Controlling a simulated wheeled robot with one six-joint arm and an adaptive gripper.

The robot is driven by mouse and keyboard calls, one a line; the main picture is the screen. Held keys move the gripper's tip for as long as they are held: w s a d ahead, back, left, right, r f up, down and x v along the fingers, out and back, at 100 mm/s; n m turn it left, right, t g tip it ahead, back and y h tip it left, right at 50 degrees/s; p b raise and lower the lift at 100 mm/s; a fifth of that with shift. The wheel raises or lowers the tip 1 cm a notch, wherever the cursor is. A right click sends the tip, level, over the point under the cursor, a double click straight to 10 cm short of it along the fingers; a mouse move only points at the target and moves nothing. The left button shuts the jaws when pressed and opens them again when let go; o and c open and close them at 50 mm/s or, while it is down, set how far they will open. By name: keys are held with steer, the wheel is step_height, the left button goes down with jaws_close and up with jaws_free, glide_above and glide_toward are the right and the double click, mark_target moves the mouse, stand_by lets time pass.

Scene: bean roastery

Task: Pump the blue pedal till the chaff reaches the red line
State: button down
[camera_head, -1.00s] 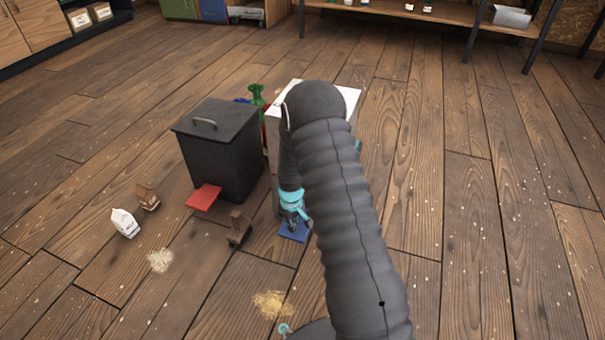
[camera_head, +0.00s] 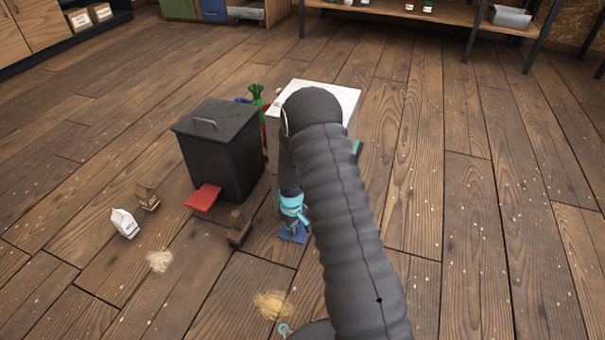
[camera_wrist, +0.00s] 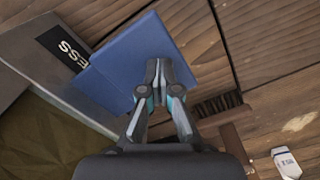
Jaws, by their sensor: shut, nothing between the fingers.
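The blue pedal (camera_head: 293,236) juts from the foot of a white-topped box (camera_head: 345,97), which my arm mostly hides. My gripper (camera_head: 292,226) is shut and empty, pointing down at the pedal. In the wrist view the blue pedal (camera_wrist: 130,60) is a flat plate, and my gripper's fingertips (camera_wrist: 158,66) lie over it; I cannot tell whether they press on it. A dark label reading "ESS" (camera_wrist: 66,50) is on the box beside the pedal. The red line and the chaff level inside the box cannot be made out.
A black lidded bin (camera_head: 222,150) with a red pedal (camera_head: 203,197) stands to the left. A small brown wooden object (camera_head: 239,228) sits close left of the blue pedal. A white carton (camera_head: 125,222), a brown bag (camera_head: 147,198) and chaff piles (camera_head: 271,304) lie on the floor. Floor right is clear.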

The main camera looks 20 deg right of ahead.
steer(key=shift+f, duration=1.15)
steer(key=shift+r, duration=0.1)
steer(key=shift+r+p, duration=2.5)
steer(key=shift+r, duration=2)
steer(key=shift+f, duration=0.15)
